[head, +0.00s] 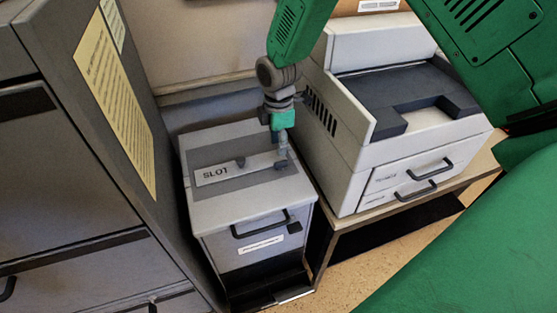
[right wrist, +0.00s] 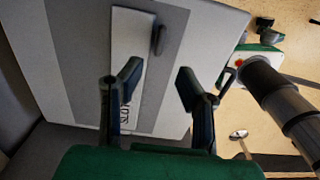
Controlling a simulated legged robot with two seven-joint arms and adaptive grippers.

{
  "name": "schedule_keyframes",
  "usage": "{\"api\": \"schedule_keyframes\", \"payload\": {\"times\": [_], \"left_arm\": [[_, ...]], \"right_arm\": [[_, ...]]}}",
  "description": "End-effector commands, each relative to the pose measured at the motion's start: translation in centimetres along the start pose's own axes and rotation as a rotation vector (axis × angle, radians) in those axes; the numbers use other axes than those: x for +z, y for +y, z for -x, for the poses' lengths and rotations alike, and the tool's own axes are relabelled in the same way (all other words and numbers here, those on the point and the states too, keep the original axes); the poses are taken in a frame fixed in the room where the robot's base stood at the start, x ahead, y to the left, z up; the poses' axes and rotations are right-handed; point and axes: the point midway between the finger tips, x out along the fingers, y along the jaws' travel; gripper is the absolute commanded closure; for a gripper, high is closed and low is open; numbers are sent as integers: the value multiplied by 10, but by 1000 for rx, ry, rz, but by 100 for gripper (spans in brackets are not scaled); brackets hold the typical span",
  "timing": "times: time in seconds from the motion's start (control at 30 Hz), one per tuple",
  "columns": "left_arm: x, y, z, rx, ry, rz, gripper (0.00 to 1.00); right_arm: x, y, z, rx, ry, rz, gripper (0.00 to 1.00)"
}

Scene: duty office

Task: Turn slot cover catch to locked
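The slot box is a grey cabinet (head: 255,212) with a darker band across its lid. A pale cover plate marked SLOT (head: 215,174) lies on that band, and it also shows in the right wrist view (right wrist: 130,45). My right gripper (head: 282,158) is over the right part of the lid, seen edge-on. Its fingers (right wrist: 158,78) are apart and empty in the right wrist view. Whether they touch the lid is unclear. My left gripper is not in view.
A white printer (head: 345,150) stands on a low wooden stand (head: 410,205) to the right of the box. A tall grey cabinet (head: 60,170) with a yellow notice (head: 118,105) stands close on the left. The wall (head: 190,40) is behind.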

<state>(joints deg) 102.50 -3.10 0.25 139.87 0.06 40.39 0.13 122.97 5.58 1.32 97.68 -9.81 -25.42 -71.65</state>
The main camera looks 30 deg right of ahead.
Motion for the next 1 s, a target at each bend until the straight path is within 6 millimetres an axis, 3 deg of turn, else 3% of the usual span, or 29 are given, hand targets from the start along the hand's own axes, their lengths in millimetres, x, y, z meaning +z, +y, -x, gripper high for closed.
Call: {"api": "schedule_keyframes", "payload": {"times": [0.1, 0.33, 0.5, 0.8, 0.9, 1.0], "left_arm": [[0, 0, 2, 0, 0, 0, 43], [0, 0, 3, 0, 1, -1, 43], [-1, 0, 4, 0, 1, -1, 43], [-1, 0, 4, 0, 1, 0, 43], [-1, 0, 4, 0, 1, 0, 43], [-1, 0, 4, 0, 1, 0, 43]], "right_arm": [[2, -1, -28, -4, 0, 0, 69], [3, 0, -64, 0, 2, -2, 69], [1, 0, -75, 1, 0, 0, 69], [0, 0, -76, 2, 0, -1, 69], [2, 0, -76, 1, 1, -1, 100], [2, 0, -77, 1, 1, -1, 100]]}}
